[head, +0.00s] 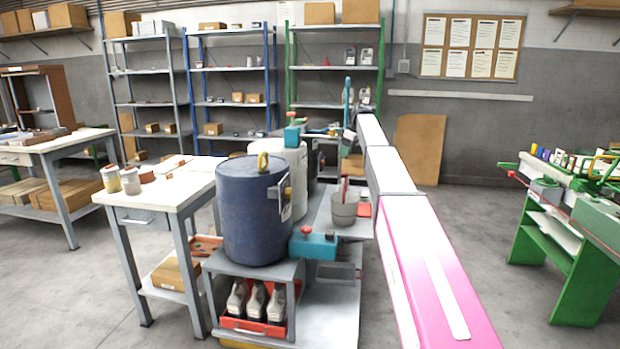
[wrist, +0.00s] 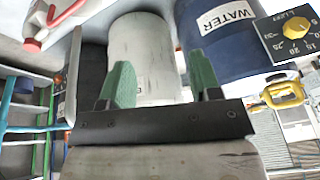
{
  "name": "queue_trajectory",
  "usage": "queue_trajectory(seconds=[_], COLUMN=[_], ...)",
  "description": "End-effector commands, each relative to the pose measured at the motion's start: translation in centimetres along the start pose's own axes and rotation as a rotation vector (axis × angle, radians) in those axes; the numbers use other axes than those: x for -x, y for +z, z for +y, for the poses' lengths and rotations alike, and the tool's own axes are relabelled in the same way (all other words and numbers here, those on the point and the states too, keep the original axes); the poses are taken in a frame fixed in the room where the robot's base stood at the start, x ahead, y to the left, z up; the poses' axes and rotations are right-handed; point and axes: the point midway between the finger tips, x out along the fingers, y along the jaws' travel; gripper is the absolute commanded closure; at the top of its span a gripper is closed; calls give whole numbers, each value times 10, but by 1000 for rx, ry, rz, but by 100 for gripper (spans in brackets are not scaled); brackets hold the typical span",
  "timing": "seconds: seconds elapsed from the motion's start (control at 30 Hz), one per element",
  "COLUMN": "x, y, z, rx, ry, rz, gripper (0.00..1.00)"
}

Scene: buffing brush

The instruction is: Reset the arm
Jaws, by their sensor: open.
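My gripper (wrist: 160,85) shows in the wrist view with its two green fingers spread apart and nothing between them. Beyond the fingers are a white drum (wrist: 143,45) and a blue drum (wrist: 228,35) with a WATER label. I cannot tell how far the fingers are from the drums. In the head view my pink and white arm (head: 425,245) stretches from the lower right toward the middle.
A grey bucket (head: 345,208) and a teal tool (head: 313,243) sit close to the arm's left side. A white-topped table (head: 170,190) stands left, a green workbench (head: 575,235) right. Shelves line the back wall. The floor (head: 500,270) between arm and workbench is clear.

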Motion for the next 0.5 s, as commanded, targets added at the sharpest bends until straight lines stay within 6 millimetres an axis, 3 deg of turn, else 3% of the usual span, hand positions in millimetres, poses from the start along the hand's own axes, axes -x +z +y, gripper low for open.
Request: queue_trajectory(seconds=[0.3,0.5], x=[-144,-218], y=[111,182], z=[-99,-172], rx=[-335,-552], ry=[37,80], rz=[-81,-132], gripper=[43,43])
